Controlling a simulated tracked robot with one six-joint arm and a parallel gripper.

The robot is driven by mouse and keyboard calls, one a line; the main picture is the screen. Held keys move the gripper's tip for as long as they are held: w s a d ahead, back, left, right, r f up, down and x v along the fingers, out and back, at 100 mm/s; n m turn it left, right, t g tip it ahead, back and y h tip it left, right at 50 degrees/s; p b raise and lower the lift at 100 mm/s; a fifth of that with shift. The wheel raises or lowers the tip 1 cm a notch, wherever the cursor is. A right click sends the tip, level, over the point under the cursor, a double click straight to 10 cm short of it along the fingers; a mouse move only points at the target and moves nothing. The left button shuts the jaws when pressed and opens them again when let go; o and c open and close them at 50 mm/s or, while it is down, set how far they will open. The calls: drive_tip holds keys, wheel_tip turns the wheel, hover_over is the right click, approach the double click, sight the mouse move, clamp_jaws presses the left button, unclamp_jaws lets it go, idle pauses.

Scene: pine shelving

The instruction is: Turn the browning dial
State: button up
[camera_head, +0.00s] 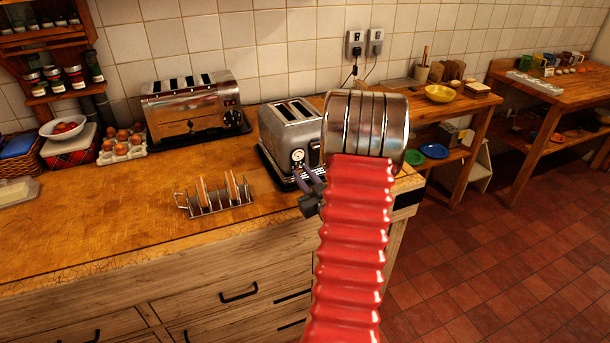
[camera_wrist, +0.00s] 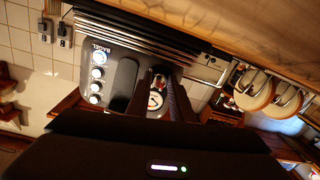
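The two-slot metal toaster (camera_head: 284,128) stands on the wooden counter, partly hidden by my arm. Its round dial (camera_head: 298,155) has a pale face on the front panel. In the wrist view the dial (camera_wrist: 155,99) shows between the two dark fingers of my gripper (camera_wrist: 163,95). The fingers are apart, one on each side of the dial in that view. In the head view my gripper (camera_head: 312,180) is close in front of the toaster, just below the dial. I cannot tell whether the fingers touch it. Several lit buttons (camera_wrist: 98,72) lie left of the dial, near a BAGEL label.
A rack with toast (camera_head: 219,205) stands left of my gripper on the counter. A larger four-slot toaster (camera_head: 192,105) is behind it. An egg tray (camera_head: 121,153) and a bowl (camera_head: 62,128) are at the far left.

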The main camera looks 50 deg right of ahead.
clamp_jaws()
drive_tip(key=shift+m, duration=0.3)
drive_tip(key=shift+m, duration=0.8)
drive_tip(key=o, duration=0.6)
unclamp_jaws()
drive_tip(key=shift+c, duration=0.2)
drive_tip(key=v, duration=1.4)
